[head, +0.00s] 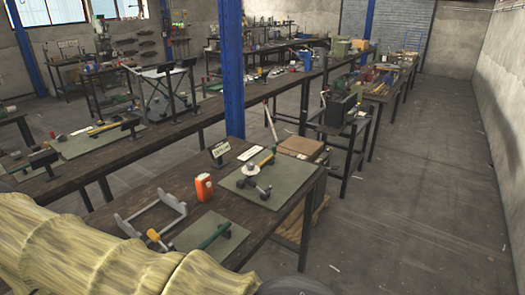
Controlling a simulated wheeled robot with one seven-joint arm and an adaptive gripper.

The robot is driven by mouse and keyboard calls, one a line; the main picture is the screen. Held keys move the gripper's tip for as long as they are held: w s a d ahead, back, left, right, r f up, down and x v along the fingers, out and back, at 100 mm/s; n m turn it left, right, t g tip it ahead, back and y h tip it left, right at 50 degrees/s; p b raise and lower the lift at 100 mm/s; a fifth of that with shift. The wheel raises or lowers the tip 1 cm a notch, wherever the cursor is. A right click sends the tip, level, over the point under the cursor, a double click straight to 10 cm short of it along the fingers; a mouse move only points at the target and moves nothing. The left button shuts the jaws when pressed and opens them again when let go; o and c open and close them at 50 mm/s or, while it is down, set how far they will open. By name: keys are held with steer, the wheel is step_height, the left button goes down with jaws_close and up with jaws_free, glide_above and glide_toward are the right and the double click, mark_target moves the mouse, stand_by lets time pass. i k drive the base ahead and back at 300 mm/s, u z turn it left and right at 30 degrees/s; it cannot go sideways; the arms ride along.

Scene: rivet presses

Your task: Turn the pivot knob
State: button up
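No part in the head view can be told for certain as the pivot knob. A small tool with a pale round disc (250,168) and a yellow-and-green handle (268,157) lies on the right grey-green mat (282,178) of the near bench. Small dark round parts (264,193) sit in front of the disc. A second tool with a yellow end (153,235) and a green bar (215,235) lies at the left mat (200,232). My yellow-sleeved arm covers the lower left and hides part of the bench.
An orange bottle (203,188), a grey metal frame (150,213) and a small sign (220,152) stand on the near bench (185,165). A blue post (232,70) rises behind it. More cluttered benches stand farther back. The floor (420,200) on the right is largely clear.

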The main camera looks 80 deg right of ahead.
mark_target(250, 165)
steer(key=z, duration=1.65)
